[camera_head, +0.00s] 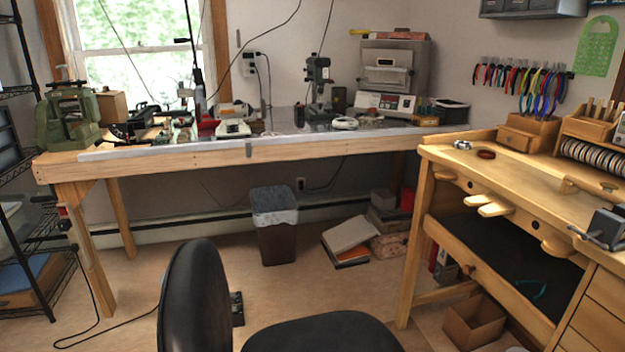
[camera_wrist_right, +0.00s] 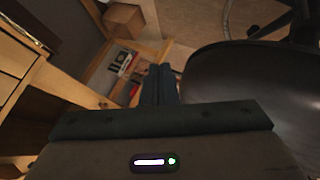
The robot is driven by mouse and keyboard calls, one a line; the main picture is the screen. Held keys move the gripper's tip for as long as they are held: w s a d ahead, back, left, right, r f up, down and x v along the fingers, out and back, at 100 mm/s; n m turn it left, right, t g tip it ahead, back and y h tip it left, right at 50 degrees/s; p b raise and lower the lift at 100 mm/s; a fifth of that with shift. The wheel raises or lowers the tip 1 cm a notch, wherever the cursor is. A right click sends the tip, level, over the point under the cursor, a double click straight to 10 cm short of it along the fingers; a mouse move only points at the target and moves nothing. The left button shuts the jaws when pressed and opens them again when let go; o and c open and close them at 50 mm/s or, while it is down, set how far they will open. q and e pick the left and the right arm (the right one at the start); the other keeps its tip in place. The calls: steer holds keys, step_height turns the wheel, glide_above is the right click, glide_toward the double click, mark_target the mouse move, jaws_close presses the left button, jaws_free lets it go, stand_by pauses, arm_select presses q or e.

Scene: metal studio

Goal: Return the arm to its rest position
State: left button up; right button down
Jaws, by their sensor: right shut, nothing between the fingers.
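My right gripper (camera_wrist_right: 160,72) shows in the right wrist view, with its two dark fingers together and nothing between them. It hangs above the floor, with the black chair seat (camera_wrist_right: 245,88) to its right and wooden drawers (camera_wrist_right: 18,55) to its left. It does not appear to touch either one. Neither arm shows in the head view. My left gripper is in no view.
The black chair (camera_head: 195,300) stands close in front. The wooden workbench (camera_head: 440,152) with tools is on the right. A long table (camera_head: 150,158) with machines runs along the back wall. A bin (camera_head: 276,240) and boxes stand on the floor. Open floor lies left of the chair.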

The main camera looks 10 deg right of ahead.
steer(key=s+a+r+m+g+y, duration=0.1)
steer(key=s+a+y, duration=0.1)
steer(key=s+a, duration=0.35)
steer(key=s+a+r+g+y, duration=0.1)
steer(key=s+a+g+y, duration=0.1)
steer(key=s+a+y, duration=0.3)
arm_select(q)
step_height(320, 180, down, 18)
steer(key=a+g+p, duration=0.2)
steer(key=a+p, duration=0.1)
steer(key=p, duration=0.5)
arm_select(e)
steer(key=d+f+g+h, duration=0.1)
steer(key=d+f+h, duration=0.25)
steer(key=f, duration=1.45)
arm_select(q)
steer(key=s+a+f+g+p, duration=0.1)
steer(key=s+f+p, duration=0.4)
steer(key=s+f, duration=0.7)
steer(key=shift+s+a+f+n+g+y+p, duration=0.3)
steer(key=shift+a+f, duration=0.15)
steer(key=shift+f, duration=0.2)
arm_select(e)
steer(key=s+d+f+m+g, duration=0.1)
steer(key=s+d+f+g, duration=0.1)
steer(key=s+f, duration=1.1)
steer(key=shift+d+f, duration=0.25)
steer(key=shift+s+y, duration=0.1)
steer(key=shift+y, duration=0.15)
